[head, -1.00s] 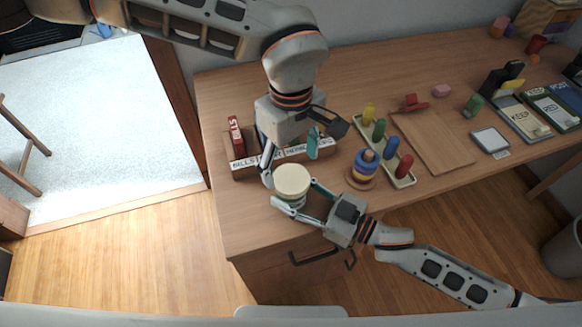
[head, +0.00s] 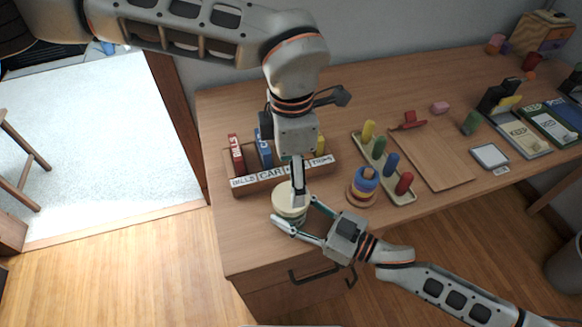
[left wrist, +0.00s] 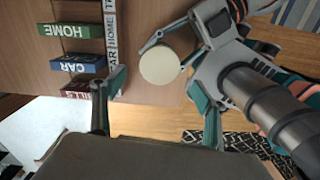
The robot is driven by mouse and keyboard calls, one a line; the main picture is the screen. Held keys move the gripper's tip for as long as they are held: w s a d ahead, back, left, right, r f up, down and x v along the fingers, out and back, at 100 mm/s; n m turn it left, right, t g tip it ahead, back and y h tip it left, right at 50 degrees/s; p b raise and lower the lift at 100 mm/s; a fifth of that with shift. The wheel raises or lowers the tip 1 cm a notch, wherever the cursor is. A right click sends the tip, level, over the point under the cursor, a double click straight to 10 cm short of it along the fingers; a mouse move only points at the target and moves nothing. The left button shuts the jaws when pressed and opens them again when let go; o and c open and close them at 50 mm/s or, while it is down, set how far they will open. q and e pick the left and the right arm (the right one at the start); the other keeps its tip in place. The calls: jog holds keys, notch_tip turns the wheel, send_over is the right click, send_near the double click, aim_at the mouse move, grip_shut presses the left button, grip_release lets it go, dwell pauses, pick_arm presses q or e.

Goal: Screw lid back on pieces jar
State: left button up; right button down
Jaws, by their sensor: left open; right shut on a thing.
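The pieces jar (head: 293,217) stands upright near the front edge of the desk, with a round cream lid (head: 284,203) on top. I cannot tell how tightly the lid sits. My right gripper (head: 298,220) is shut around the jar's side from the right. My left gripper (head: 298,187) points down just above the lid, its fingers seen nearly edge-on and partly covering it. In the left wrist view its open fingers (left wrist: 162,105) are spread wide, and the cream lid (left wrist: 160,67) shows beyond them, apart from them.
A labelled wooden sorter (head: 250,180) with small upright blocks stands just behind the jar. A ring stacker (head: 363,188) and a tray of coloured pegs (head: 399,195) stand to the right. The bare desk front (head: 235,235) is clear left of the jar.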

aim_at(291, 209)
pick_arm(q)
jog(key=n, duration=0.3)
jog(key=r+n, duration=0.1)
jog(key=n, duration=0.1)
jog(key=shift+r+n, duration=0.1)
jog(key=shift+n, duration=0.3)
jog(key=shift+f, duration=4.05)
jog(key=c, duration=1.2)
jog(key=shift+c, duration=0.2)
jog(key=o, duration=1.3)
